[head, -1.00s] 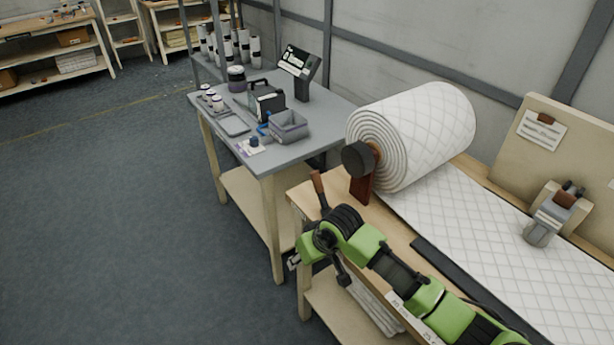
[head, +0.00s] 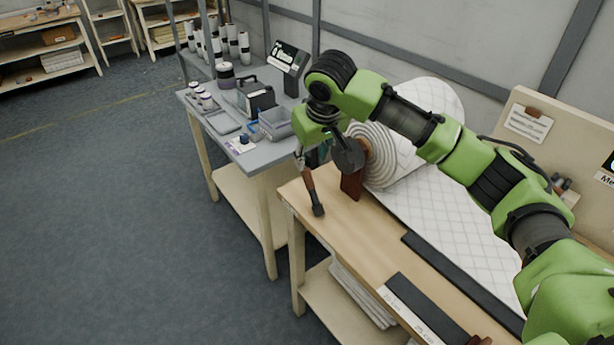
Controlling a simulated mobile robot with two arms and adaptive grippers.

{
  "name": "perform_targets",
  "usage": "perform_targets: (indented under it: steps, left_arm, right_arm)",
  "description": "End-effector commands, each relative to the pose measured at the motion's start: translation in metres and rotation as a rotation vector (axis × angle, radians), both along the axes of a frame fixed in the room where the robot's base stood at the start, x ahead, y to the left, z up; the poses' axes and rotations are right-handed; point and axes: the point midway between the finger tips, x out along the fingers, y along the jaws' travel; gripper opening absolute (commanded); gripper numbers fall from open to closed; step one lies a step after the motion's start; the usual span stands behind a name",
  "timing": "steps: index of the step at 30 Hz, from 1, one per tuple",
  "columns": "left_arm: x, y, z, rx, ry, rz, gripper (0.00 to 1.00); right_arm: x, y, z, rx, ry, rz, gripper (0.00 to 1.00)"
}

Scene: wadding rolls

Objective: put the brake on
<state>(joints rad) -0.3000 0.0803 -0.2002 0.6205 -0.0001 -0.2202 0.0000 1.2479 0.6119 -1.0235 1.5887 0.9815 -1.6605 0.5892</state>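The brake lever (head: 309,181), with a brown wooden handle and a dark foot, stands near the left end of the wooden bench. The white quilted wadding roll (head: 378,152) sits behind it on a brown support, with a dark round knob (head: 347,156) on its end. My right gripper (head: 303,153) points down at the top of the lever handle, left of the knob. Its fingers are small and partly hidden by the green wrist, so I cannot tell whether they are open, shut or touching the handle. My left gripper is out of view.
A grey side table (head: 240,157) with a grey bin (head: 274,123) and other items stands behind and left of the bench. Wadding lies along the bench (head: 350,225). Open floor is at left.

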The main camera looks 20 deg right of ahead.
Motion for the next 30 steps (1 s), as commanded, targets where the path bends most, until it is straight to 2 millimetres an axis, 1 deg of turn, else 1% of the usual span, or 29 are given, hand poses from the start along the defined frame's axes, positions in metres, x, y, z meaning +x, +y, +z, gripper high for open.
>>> perform_targets:
  steps: [1, 9, 12, 15, 18, 21, 29, 30]
  left_arm:
    - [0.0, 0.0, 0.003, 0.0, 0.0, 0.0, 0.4]
    - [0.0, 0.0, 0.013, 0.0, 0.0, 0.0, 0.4]
    - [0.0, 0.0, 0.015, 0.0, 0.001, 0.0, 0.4]
    - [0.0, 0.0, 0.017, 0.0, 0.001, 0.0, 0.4]
    - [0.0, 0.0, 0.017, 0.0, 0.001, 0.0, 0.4]
    - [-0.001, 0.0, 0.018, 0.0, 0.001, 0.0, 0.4]
    - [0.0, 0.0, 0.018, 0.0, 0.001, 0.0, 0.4]
    - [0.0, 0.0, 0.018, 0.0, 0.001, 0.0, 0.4]
  right_arm:
    - [0.003, -0.001, -0.009, -0.002, 0.005, -0.001, 0.34]
    - [0.026, -0.002, -0.063, -0.002, 0.003, 0.0, 0.34]
    - [0.033, -0.002, -0.08, -0.001, 0.003, 0.0, 0.34]
    - [0.039, -0.002, -0.092, 0.0, 0.0, 0.0, 0.34]
    - [0.043, -0.002, -0.101, 0.0, -0.001, 0.001, 0.34]
    - [0.045, -0.002, -0.106, -0.001, -0.001, 0.002, 0.34]
    - [0.046, -0.002, -0.108, 0.0, -0.002, 0.002, 0.34]
    - [0.046, -0.002, -0.108, 0.0, -0.002, 0.002, 0.32]
